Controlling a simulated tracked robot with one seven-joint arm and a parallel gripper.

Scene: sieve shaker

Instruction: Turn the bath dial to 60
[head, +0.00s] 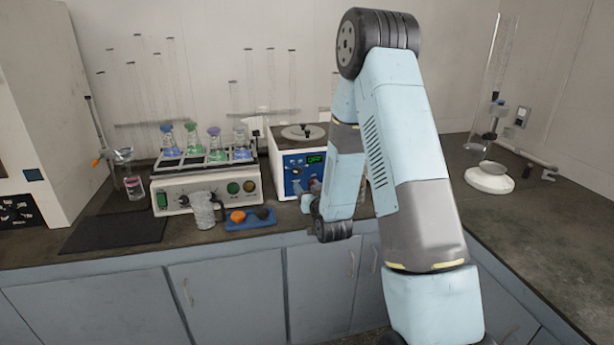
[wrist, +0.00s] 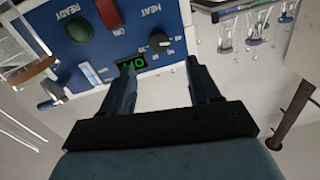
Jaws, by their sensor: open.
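The bath (head: 284,146) is a white box with a round lid on top and a blue front panel (head: 294,174). A lit green display (head: 316,160) is on the panel; I cannot read it surely. In the wrist view, which is upside down, the black bath dial (wrist: 159,42) sits beside the HEAT label, with small scale marks around it. My gripper (wrist: 162,66) is open and empty, its two fingers pointing at the panel. The dial shows in the gap between the fingertips, seemingly apart from them. The display (wrist: 131,64) is partly behind one finger. My arm hides the bath's right side in the head view.
The panel also has a red switch (wrist: 108,12) and a green READY lamp (wrist: 79,28). A shaker (head: 205,188) with several flasks stands left of the bath. A glass mug (head: 205,210) and a blue tray (head: 251,222) stand in front. A dark mat (head: 115,234) lies left.

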